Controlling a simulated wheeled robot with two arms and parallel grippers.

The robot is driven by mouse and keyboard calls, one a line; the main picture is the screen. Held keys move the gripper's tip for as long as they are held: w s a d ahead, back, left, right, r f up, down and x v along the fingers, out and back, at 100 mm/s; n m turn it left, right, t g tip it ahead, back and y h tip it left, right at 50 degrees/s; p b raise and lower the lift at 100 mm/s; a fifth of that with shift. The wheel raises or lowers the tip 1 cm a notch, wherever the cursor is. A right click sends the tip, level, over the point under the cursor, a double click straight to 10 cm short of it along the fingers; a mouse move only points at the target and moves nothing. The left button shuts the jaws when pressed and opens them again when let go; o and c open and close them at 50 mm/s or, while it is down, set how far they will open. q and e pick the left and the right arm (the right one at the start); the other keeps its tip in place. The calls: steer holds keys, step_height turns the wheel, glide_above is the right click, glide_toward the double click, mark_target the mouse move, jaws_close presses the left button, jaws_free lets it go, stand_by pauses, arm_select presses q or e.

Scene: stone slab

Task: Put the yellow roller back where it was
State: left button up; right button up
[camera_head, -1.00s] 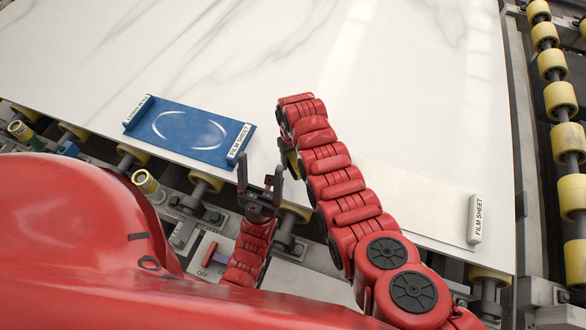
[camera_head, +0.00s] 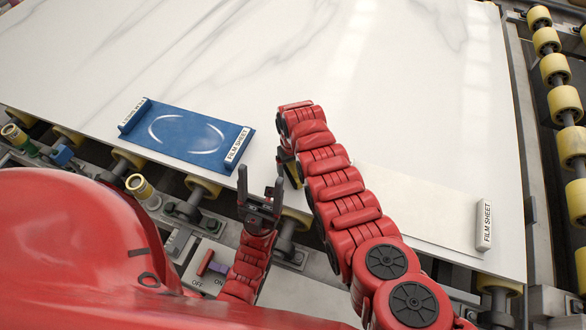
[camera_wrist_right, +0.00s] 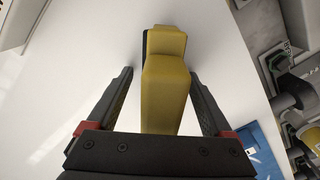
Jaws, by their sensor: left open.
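The yellow roller (camera_wrist_right: 165,90) shows in the right wrist view as a stepped yellow block with a dark edge, over the white slab. It lies between the fingers of my right gripper (camera_wrist_right: 162,77), with a visible gap on each side. In the head view my right arm hides most of that gripper, and only a dull yellow bit of the roller (camera_head: 292,170) shows beside it at the slab's near edge. My left gripper (camera_head: 261,181) is open and empty, pointing up just in front of that edge, left of the right arm.
A pale film sheet with a white label bar (camera_head: 484,225) lies right. Yellow conveyor rollers (camera_head: 564,104) line the right side. An OFF/ON switch (camera_head: 210,268) sits in front of the slab.

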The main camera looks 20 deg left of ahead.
steer(key=shift+r, duration=0.9)
step_height(320, 180, up, 7)
steer(key=shift+r+b, duration=0.1)
steer(key=shift+b, duration=0.9)
step_height(320, 180, up, 2)
steer(key=shift+r+p, duration=0.1)
steer(key=shift+p, duration=0.75)
steer(key=shift+s+r+p, duration=0.1)
steer(key=shift+r+p, duration=0.2)
steer(key=shift+r, duration=0.3)
steer(key=shift+d+f, duration=0.1)
